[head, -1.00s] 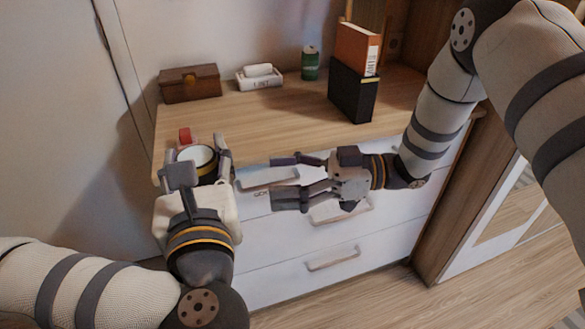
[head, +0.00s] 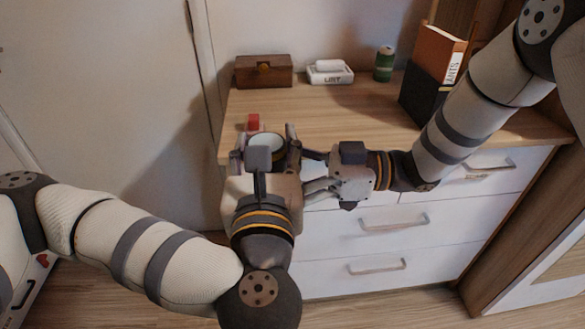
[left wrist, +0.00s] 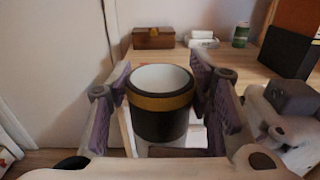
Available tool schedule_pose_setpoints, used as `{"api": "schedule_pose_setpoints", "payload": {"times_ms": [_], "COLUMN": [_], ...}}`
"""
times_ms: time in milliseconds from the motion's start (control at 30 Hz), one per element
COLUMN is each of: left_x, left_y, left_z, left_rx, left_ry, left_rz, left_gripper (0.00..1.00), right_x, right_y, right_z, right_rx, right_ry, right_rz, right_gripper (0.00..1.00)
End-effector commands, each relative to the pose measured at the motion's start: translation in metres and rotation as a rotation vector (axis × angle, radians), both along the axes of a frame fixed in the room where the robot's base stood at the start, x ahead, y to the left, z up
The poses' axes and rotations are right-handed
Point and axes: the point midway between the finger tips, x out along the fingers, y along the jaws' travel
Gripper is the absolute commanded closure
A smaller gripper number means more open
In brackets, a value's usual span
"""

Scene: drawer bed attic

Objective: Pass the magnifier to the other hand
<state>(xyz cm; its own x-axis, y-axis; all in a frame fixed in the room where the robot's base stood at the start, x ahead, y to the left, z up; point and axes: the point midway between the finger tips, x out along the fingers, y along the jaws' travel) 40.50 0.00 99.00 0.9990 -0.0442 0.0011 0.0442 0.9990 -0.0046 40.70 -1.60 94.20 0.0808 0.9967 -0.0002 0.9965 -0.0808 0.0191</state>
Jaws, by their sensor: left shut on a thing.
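The magnifier (left wrist: 160,105) is a dark cylinder with a gold band and a pale round top. My left gripper (head: 265,150) is shut on it near the dresser's front edge; the left wrist view shows a finger on each side. In the head view, the magnifier's pale top (head: 267,143) shows between those fingers. My right gripper (head: 302,170) comes in from the right, close beside the left one. Its fingers are spread apart, with their tips partly hidden behind my left gripper. I cannot tell whether it touches the magnifier.
The wooden dresser top (head: 320,115) is mostly clear. At its back stand a brown box (head: 263,71), a white block on a tray (head: 330,72), a green can (head: 383,64) and upright books (head: 435,65). A small red thing (head: 253,122) shows behind the magnifier. Drawer handles (head: 395,222) project below.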

Motion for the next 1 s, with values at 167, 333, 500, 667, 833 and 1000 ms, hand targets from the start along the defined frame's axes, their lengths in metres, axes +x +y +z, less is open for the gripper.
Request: {"api": "schedule_pose_setpoints", "payload": {"times_ms": [167,333,500,667,833,1000], "left_x": [0.000,0.000,0.000,0.000,-0.001,-0.013], "left_y": [0.000,0.000,0.000,0.000,-0.001,-0.005], "left_z": [0.001,0.001,0.000,0.000,0.000,-0.004], "left_rx": [0.000,0.000,0.000,0.000,-0.001,-0.006], "left_ry": [-0.001,-0.001,-0.001,-0.001,0.001,0.012], "left_rz": [0.000,0.000,0.000,0.000,-0.002,-0.019], "left_gripper": [0.85,0.85,0.31,0.30,0.30,0.30], "right_x": [0.000,0.000,0.000,0.000,0.000,0.000], "right_y": [0.000,0.000,0.000,0.000,0.000,0.000], "right_z": [0.000,0.000,0.000,0.000,0.000,0.000], "right_rx": [0.000,0.000,0.001,0.001,0.001,0.001], "right_ry": [0.000,0.000,0.000,0.000,-0.001,0.000], "right_rz": [0.000,0.000,0.001,0.000,0.000,0.000], "right_gripper": [0.43,0.81,0.84,0.84,0.84,0.84]}}
